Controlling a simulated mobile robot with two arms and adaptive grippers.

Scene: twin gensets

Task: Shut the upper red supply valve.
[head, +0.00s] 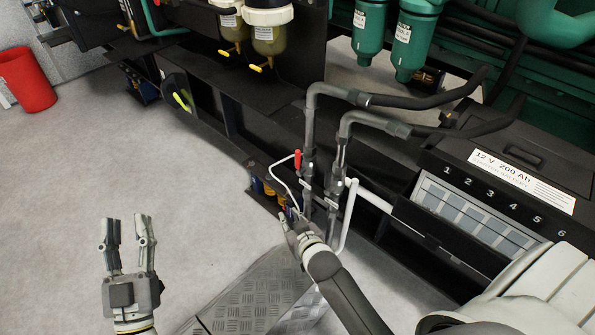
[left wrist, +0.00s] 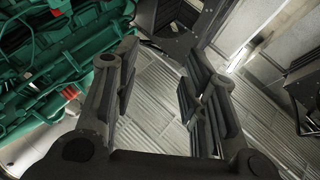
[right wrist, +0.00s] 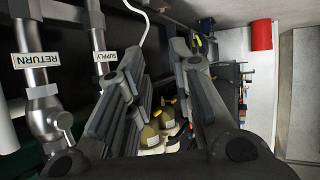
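A red valve lever (head: 298,159) stands upright beside the left of two vertical grey pipes in the head view. The pipe it sits on has a grey fitting just below. In the right wrist view a pipe labelled SUPPLY (right wrist: 98,30) runs left of the fingers, beside one labelled RETURN (right wrist: 35,75). The red lever does not show there. My right gripper (head: 289,225) is below the red lever, near the lower pipe ends, apart from the lever. Its fingers (right wrist: 157,75) stand apart and empty. My left gripper (head: 128,230) is open and empty over the floor at left.
A battery box (head: 510,170) stands at the right of the pipes. A white pipe (head: 348,215) and a thin white line run close to the valve. Filter bowls (head: 271,40) hang above. A red bin (head: 27,80) stands at far left. The floor at left is clear.

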